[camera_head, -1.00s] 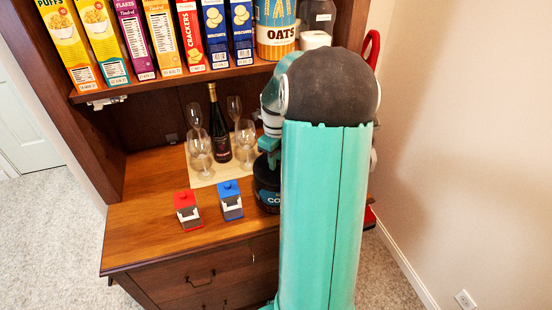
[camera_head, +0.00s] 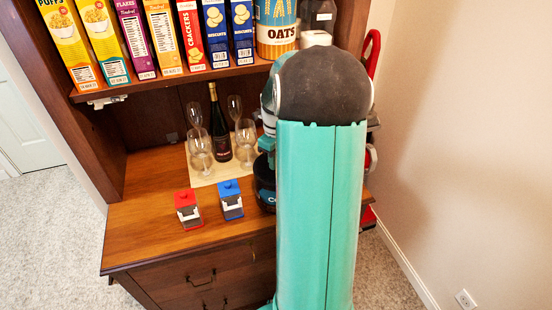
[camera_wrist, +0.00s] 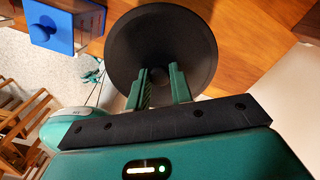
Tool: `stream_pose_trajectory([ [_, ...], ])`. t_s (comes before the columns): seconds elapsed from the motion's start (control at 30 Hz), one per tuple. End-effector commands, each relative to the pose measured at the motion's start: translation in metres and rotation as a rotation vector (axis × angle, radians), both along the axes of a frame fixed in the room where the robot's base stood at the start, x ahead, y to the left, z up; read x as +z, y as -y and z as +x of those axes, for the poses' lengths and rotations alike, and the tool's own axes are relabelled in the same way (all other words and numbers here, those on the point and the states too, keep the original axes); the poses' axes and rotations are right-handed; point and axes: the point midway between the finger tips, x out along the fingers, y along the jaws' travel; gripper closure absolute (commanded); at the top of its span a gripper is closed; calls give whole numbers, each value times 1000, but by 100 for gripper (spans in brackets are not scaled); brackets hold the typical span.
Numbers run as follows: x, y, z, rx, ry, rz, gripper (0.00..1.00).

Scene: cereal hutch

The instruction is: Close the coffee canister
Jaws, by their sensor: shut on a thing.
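The dark coffee canister (camera_head: 264,196) stands upright on the wooden counter, right of the blue box, with most of it hidden behind my arm. My gripper (camera_wrist: 160,76) points down at a round black lid (camera_wrist: 190,35), which fills the middle of the wrist view. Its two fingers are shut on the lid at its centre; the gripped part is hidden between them. In the head view my gripper (camera_head: 266,146) is partly hidden behind my arm, just above the canister. I cannot tell whether the lid sits flush on the canister.
A blue box (camera_head: 230,203) and a red box (camera_head: 187,210) stand left of the canister. Behind them a wine bottle (camera_head: 219,130) and several glasses stand on a light board (camera_head: 204,178). The shelf (camera_head: 160,83) above holds cereal boxes and an oats canister (camera_head: 276,30).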

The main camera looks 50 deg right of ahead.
Motion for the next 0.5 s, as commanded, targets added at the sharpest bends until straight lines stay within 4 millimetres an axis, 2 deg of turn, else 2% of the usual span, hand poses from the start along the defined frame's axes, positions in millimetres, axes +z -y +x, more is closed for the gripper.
stream_pose_trajectory([
  [0.5, -6, 0, 0, 0, 0, 1, 96],
])
